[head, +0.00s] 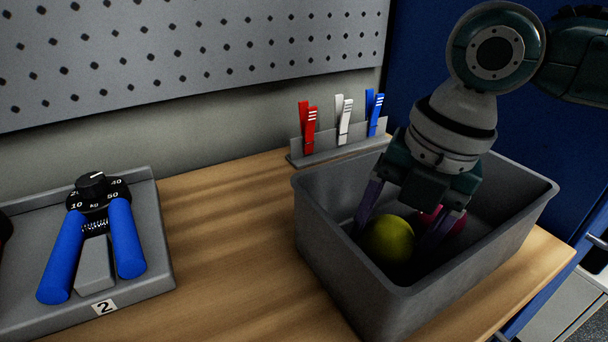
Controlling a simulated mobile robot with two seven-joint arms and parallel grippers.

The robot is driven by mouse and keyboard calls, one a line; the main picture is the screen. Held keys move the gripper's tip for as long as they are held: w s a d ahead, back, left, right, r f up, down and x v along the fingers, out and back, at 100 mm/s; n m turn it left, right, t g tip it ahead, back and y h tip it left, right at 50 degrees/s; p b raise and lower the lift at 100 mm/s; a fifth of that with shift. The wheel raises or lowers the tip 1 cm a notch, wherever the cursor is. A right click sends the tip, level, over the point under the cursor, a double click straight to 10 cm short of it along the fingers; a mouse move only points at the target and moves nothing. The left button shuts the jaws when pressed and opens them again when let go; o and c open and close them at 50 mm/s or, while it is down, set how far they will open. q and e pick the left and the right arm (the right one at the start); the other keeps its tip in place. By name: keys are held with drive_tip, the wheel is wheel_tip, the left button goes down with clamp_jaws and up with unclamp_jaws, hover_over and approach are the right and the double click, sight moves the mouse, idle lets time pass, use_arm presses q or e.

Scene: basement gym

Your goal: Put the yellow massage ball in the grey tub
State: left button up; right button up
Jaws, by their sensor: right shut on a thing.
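The grey tub (319,225) stands on the wooden bench at the right. My right gripper (397,238) reaches down into the tub from above. Its fingers are shut on the yellow massage ball (389,240), one finger on each side. The ball is inside the tub, below its rim. I cannot tell whether it touches the tub floor. A pink-red ball (441,219) is also in the tub, behind the right finger and partly hidden by the gripper. My left gripper is not in view.
A grey holder (340,147) with red, white and blue clips stands behind the tub. A blue-handled hand grip (127,238) lies in a grey tray (155,239) at the left. The bench (230,235) between tray and tub is clear. A perforated board (200,50) hangs behind.

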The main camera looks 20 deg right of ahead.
sight(412, 236)
drive_tip(key=shift+f, duration=0.25)
drive_tip(key=shift+f, duration=0.1)
drive_tip(key=o, duration=1.4)
drive_tip(key=r, duration=0.3)
drive_tip(key=s+d+r+p, duration=0.1)
drive_tip(key=r, duration=0.3)
drive_tip(key=r+p, duration=0.1)
drive_tip(key=r, duration=0.3)
drive_tip(key=shift+s+d, duration=0.15)
drive_tip(key=shift+s, duration=0.1)
drive_tip(key=shift+s+r, duration=0.1)
drive_tip(key=shift+r, duration=0.45)
